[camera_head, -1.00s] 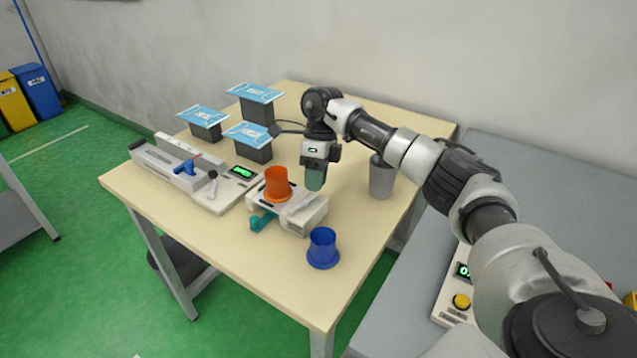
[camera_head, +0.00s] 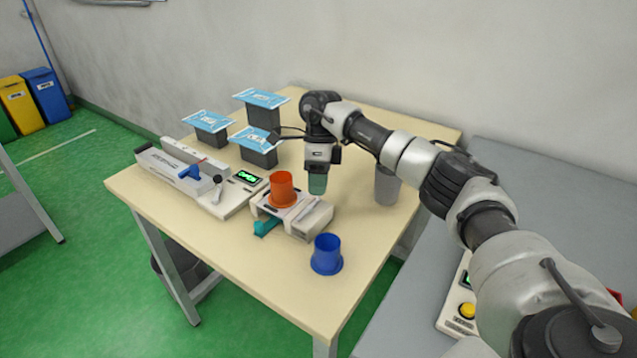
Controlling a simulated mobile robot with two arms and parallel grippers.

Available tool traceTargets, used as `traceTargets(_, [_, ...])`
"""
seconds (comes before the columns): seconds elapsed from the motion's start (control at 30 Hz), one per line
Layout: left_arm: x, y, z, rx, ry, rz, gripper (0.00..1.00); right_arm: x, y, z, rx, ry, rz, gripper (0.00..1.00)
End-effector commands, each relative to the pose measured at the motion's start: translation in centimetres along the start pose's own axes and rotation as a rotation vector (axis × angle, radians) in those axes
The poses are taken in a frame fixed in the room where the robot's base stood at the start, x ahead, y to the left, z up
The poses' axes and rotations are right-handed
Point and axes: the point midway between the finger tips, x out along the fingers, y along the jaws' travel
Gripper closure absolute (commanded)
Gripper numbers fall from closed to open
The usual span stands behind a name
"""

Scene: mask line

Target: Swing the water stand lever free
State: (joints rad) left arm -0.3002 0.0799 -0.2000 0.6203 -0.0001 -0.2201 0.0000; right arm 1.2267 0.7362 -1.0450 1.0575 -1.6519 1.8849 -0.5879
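A low white stand (camera_head: 306,219) sits near the middle of the table with an orange cup (camera_head: 281,191) upright on it. A teal lever-like piece (camera_head: 266,227) sticks out at its front left, and a pale bar lies along its right top. I cannot tell which part is the stand's lever. My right gripper (camera_head: 317,184) points down just behind the stand, beside the orange cup and apart from it. Its greenish tips look close together; whether they are shut or hold something cannot be told. My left gripper is out of view.
A white device (camera_head: 233,200) with a green display and black-knobbed lever is left of the stand. Three dark boxes with blue packets, one here (camera_head: 262,107), stand behind.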

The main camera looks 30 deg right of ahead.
Motion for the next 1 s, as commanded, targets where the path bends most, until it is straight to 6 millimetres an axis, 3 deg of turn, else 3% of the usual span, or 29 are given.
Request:
traceTargets(0.03, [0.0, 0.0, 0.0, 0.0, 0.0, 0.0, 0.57, 0.0, 0.0, 0.0, 0.0, 0.0, 0.0, 0.6])
traceTargets(0.1, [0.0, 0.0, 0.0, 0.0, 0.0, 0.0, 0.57, 0.0, 0.0, 0.0, 0.0, 0.0, 0.0, 0.51])
traceTargets(0.47, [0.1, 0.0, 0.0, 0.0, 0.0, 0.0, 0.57, -0.5, 0.0, 0.0, 0.002, 0.001, 0.001, 0.51])
traceTargets(0.73, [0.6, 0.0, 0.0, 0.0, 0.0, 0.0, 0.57, -5.4, 0.0, 0.1, 0.001, -0.002, -0.002, 0.51])
traceTargets(1.0, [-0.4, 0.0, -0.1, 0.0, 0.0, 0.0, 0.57, -10.1, 0.1, 0.1, 0.002, 0.001, 0.001, 0.51])
